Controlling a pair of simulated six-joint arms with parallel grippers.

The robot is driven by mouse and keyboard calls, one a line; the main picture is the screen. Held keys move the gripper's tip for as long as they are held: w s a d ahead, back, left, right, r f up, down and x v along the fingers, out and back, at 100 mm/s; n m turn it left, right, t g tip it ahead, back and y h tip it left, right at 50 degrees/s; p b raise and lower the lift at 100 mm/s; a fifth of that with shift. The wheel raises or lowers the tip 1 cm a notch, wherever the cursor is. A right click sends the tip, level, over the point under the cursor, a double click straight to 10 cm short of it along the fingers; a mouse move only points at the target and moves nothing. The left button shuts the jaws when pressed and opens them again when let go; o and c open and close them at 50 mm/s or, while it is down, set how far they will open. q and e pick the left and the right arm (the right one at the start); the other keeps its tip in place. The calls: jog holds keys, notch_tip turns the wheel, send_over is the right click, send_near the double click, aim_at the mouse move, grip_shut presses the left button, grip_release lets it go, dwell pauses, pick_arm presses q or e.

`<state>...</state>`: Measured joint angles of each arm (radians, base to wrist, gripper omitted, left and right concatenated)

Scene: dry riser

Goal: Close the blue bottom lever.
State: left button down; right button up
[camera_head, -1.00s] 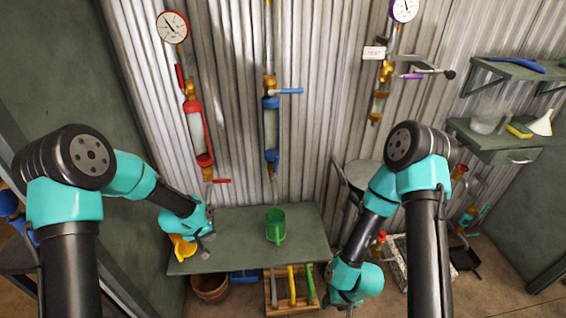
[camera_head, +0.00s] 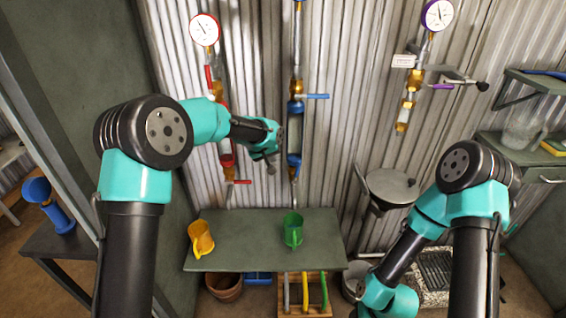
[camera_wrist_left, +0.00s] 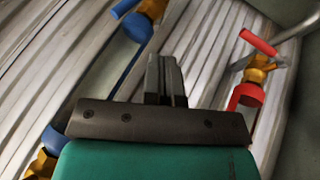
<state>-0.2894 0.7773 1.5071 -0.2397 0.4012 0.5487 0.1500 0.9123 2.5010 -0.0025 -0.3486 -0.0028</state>
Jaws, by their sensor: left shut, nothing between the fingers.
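The blue-fitted pipe (camera_head: 294,130) stands upright on the corrugated wall, with a blue top lever (camera_head: 316,96) pointing right. Its bottom brass fitting (camera_head: 293,173) shows just right of my left gripper (camera_head: 271,166); the bottom lever is hard to make out there. In the left wrist view a blue piece, seemingly the bottom lever (camera_wrist_left: 125,8), shows beside a brass fitting at the top edge. My left gripper's fingers (camera_wrist_left: 165,78) are shut, empty and apart from it. My right arm is low at the right; its fingers are not clear.
The red-fitted pipe's bottom lever (camera_head: 238,182) points right, left of my left gripper; it also shows in the wrist view (camera_wrist_left: 258,42). A round seat (camera_head: 390,186) is at right.

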aim_at(298, 169)
pick_arm(q)
jog(key=w+d+f, duration=0.5)
jog(key=d+f, duration=0.2)
jog(key=f, duration=0.1)
jog(key=shift+w+f, duration=0.15)
jog(key=shift+f, duration=0.15)
